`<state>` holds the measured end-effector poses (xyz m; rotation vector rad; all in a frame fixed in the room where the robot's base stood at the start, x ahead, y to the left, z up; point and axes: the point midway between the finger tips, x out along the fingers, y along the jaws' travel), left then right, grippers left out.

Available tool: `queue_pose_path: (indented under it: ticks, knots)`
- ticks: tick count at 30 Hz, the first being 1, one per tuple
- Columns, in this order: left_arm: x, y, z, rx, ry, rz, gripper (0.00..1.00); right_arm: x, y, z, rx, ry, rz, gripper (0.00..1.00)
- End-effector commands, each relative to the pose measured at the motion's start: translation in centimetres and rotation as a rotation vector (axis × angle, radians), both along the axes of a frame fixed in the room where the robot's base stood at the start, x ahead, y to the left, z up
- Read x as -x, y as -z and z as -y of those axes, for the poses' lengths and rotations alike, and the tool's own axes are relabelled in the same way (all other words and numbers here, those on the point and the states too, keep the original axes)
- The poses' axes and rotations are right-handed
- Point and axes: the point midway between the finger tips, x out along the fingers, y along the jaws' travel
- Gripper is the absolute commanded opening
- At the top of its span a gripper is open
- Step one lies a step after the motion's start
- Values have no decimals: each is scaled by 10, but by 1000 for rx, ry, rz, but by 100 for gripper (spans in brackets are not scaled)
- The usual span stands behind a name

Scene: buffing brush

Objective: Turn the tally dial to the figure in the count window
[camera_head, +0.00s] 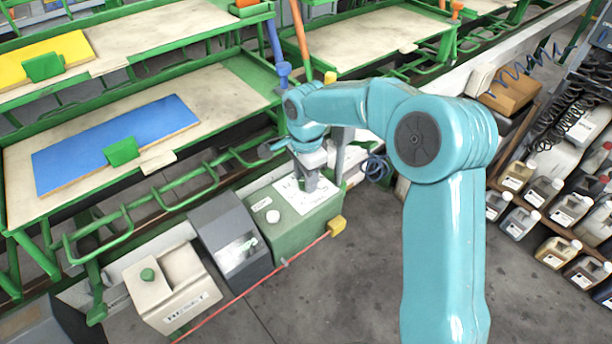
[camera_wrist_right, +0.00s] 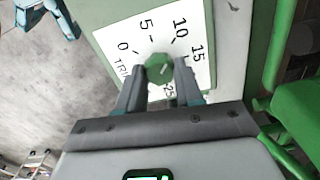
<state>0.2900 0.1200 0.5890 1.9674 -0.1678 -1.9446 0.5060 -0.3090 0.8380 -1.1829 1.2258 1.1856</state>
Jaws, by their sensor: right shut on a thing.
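My right gripper (camera_head: 310,184) is down at the printed white panel (camera_head: 289,209) on top of a green box (camera_head: 300,228). In the right wrist view, its two fingers (camera_wrist_right: 160,78) are shut on a small green dial knob (camera_wrist_right: 158,67). The white dial plate (camera_wrist_right: 128,41) under it carries the figures 0, 5, 10, 15 and 25, with others partly hidden by a finger. A pale mark on the knob slants to the upper right. Lettering starting "TRI" is partly hidden. A dark grey box (camera_head: 230,237) with a pale window (camera_head: 238,249) stands beside the green box; its figure is unreadable.
A red line (camera_head: 256,285) runs in front. Green racks stand behind, bottles at right.

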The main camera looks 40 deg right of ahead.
Motion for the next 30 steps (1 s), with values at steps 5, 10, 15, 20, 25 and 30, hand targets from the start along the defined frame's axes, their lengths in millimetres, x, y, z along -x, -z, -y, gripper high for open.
queue_pose_path:
  ticks: [5,10,15,20,25,30]
  knots:
    - [0,0,0,0,0,0,69,-1,-2,1,2,0,6,61]
    - [0,0,0,0,0,0,69,-1,-1,1,1,0,3,61]
    - [0,-1,0,0,0,0,69,-1,-5,0,1,0,4,61]
    - [0,-5,0,0,0,0,69,-1,-33,0,1,0,8,61]
    - [0,-12,0,0,0,0,69,-2,-79,0,1,-1,9,61]
    - [0,-20,0,0,0,0,69,-1,-123,0,1,0,8,61]
